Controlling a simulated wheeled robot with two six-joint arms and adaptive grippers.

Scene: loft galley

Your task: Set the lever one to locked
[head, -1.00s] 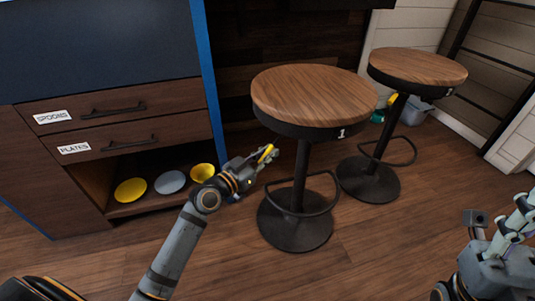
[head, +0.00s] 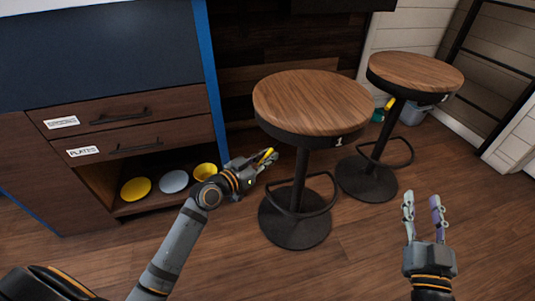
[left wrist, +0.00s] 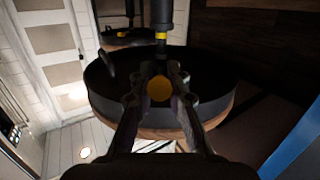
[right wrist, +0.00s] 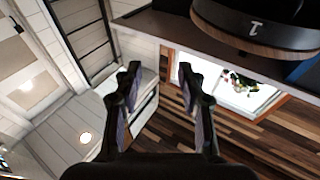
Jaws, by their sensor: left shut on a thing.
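Stool one (head: 312,98) has a round wooden seat, a black rim marked 1 and a black post on a round base. Its yellow-tipped lever (head: 267,156) shows beside the post under the seat's left side. My left gripper (head: 264,164) is shut on the lever. In the left wrist view the lever's round yellow end (left wrist: 160,88) sits between the fingers, with the dark seat underside (left wrist: 108,80) behind it. The lever's shaft is mostly hidden, so its setting cannot be told.
A second stool (head: 414,72) stands behind to the right, with a yellow lever end (head: 390,103) under its seat. A cabinet (head: 120,100) at left has labelled drawers and an open shelf with a yellow plate (head: 136,188), a grey plate (head: 173,181) and a yellow bowl (head: 205,171). The front floor is clear.

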